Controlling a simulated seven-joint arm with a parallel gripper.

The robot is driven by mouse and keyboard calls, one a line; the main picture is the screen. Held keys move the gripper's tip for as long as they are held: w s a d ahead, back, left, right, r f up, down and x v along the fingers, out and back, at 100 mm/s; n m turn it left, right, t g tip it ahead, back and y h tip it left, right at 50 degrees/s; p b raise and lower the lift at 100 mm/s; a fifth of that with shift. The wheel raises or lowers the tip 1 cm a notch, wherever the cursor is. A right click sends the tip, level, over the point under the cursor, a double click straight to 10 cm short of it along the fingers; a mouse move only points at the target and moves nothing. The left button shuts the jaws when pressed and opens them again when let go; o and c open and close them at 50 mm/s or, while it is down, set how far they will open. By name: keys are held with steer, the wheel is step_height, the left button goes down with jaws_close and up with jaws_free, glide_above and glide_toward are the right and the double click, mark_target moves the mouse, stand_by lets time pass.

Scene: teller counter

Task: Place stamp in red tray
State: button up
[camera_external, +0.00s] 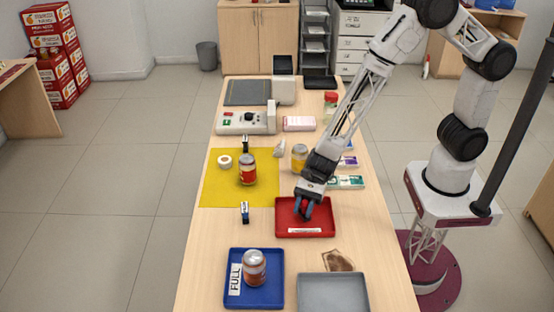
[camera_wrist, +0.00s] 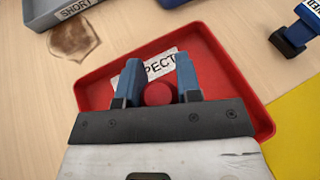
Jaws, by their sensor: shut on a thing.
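The red tray (camera_external: 324,214) lies on the counter in the external view and fills the middle of the wrist view (camera_wrist: 225,75), its label partly covered.
A blue-and-black stamp-like item (camera_external: 245,212) stands left of the tray, beside the yellow mat (camera_external: 222,190).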

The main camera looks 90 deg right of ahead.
steer(key=shift+f, duration=0.35)
steer(key=shift+f, duration=0.1)
steer(key=o, duration=1)
steer(key=v, duration=1.2)
stand_by(0.5)
